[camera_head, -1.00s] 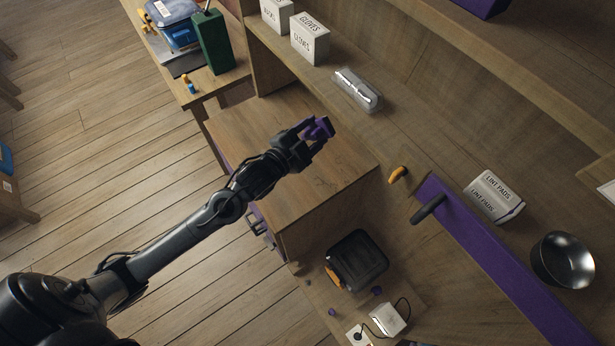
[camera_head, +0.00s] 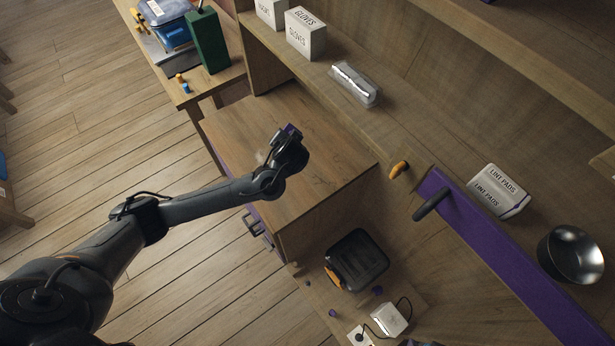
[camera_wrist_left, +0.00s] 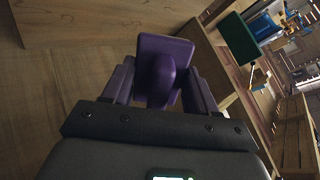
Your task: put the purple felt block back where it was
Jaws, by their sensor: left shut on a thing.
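My left gripper (camera_wrist_left: 160,92) is shut on the purple felt block (camera_wrist_left: 165,50). In the left wrist view the block sits between the two fingers, with its flat purple face showing beyond them. In the head view only a small purple bit of the block (camera_head: 290,128) shows past the gripper (camera_head: 283,140), which hides the rest. The gripper is over the wooden cabinet top (camera_head: 330,165); I cannot tell the height of the block above it. My right gripper is not in view.
A purple panel with a dark handle (camera_head: 432,204) is at right. A black case (camera_head: 356,260) stands below the cabinet.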

